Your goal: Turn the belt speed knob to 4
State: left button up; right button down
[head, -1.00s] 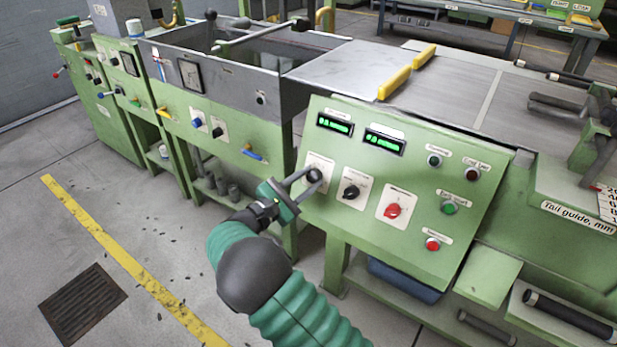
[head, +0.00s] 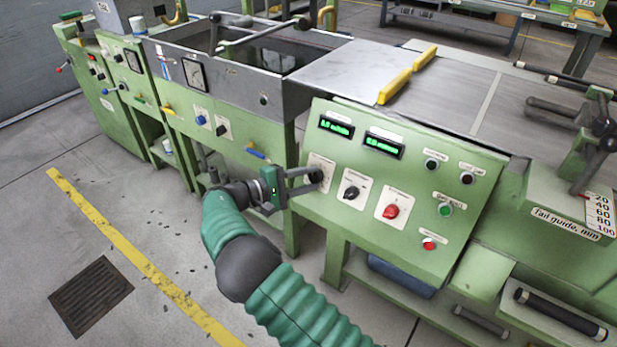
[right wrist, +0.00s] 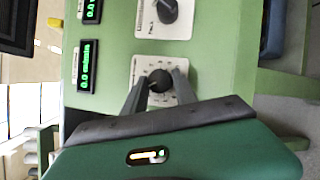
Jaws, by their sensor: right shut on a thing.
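The black knob (head: 316,174) is the leftmost on the sloping green control panel (head: 330,214), on a pale scale plate. Its label is too small to read. My right gripper (head: 311,179) comes in from the left and is shut on this knob. In the right wrist view the two grey fingers of the gripper (right wrist: 157,88) stand on either side of the round knob (right wrist: 159,80). Finger and knob hide parts of the scale, so the setting cannot be read. The green display (right wrist: 87,66) beside it seems to read 0.0 m/min. My left gripper is not in view.
A second black knob (head: 351,191) and a red knob (head: 391,211) sit to the right. Several push buttons, among them a green one (head: 445,210), are farther right. A blue-handled lever (head: 256,154) is left of the panel. The floor in front is open.

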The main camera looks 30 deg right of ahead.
jog(key=shift+a+f, duration=0.1)
jog(key=shift+f, duration=0.1)
dwell(0.3)
jog(key=c, duration=1)
grip_release()
jog(key=shift+r, duration=0.1)
